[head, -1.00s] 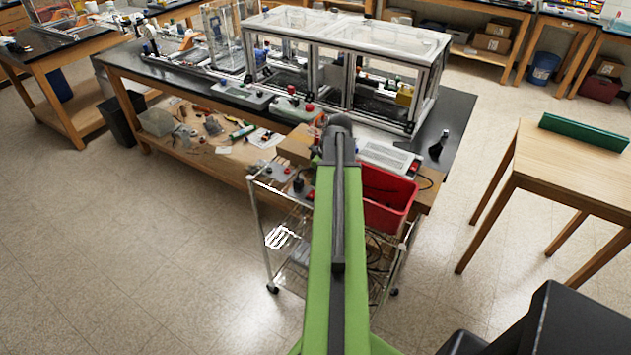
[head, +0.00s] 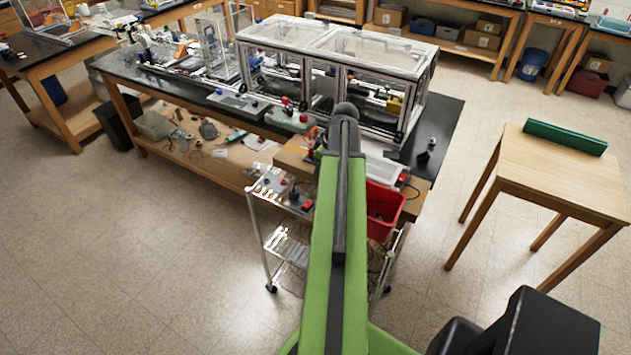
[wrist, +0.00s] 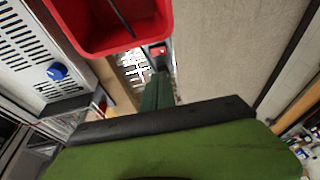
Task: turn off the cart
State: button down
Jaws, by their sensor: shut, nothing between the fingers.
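The cart (head: 263,247) is a metal wire trolley at the near end of the long bench in the head view. Its top carries small dark and red controls (head: 294,196), partly hidden by my green arm. In the wrist view a small red control (wrist: 158,50) sits beyond my gripper (wrist: 158,80), whose narrow dark green fingers are together and empty. The fingers point towards this control; I cannot tell whether they touch it. My gripper is hidden behind the arm in the head view.
A red bin (head: 384,212) stands beside my arm; it also shows in the wrist view (wrist: 110,45). A pale vented box with a blue knob (wrist: 57,71) is left of it. A wooden table (head: 560,172) stands at right. Floor is clear at left.

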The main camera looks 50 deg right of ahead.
aim_at(305, 206)
jog(key=b+x, duration=0.9)
jog(key=s+b+x, duration=0.1)
jog(key=b+x, duration=0.3)
jog(key=x, duration=0.1)
jog(key=shift+s+a+f+b, duration=0.1)
jog(key=shift+a+f+b, duration=0.05)
jog(key=shift+a+b, duration=0.2)
